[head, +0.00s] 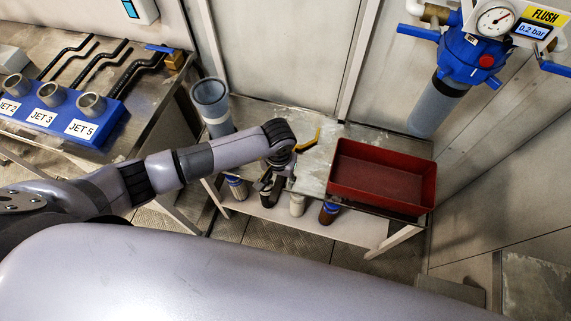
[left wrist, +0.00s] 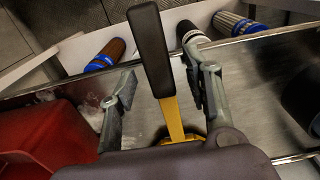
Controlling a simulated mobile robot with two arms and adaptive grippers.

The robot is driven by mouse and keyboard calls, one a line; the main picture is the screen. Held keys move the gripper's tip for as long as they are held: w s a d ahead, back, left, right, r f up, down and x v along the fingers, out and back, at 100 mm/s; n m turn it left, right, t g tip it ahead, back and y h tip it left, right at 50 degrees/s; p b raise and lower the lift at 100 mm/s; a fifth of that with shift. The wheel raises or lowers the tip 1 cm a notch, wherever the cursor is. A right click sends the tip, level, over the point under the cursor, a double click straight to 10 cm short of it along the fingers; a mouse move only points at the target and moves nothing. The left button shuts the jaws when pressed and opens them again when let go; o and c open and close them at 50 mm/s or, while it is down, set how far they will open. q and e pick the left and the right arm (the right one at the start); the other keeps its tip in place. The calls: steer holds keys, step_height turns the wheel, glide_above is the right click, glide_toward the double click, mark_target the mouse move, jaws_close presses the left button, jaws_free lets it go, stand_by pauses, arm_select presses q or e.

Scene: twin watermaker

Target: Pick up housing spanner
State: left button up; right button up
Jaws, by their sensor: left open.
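The housing spanner (left wrist: 153,50) has a black handle and a yellow shaft. In the left wrist view its handle points up the picture, and the yellow end (left wrist: 174,118) runs down under my gripper's body, which hides part of it. In the head view a yellow part of it (head: 309,141) shows beside my wrist on the metal bench. My left gripper (left wrist: 160,82) is open, with one finger on each side of the spanner and visible gaps. In the head view this gripper (head: 277,180) is at the bench's front edge. My right gripper is not in view.
A red tray (head: 384,178) stands on the bench to the right. A grey cylinder (head: 212,104) stands at its left end. Several filter cartridges (head: 329,213) stand on the shelf below. A blue filter housing (head: 468,57) hangs on the wall. A jet rack (head: 62,118) is at left.

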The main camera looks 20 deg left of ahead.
arm_select(q)
steer(key=shift+c, duration=0.5)
jaws_close()
stand_by(0.4)
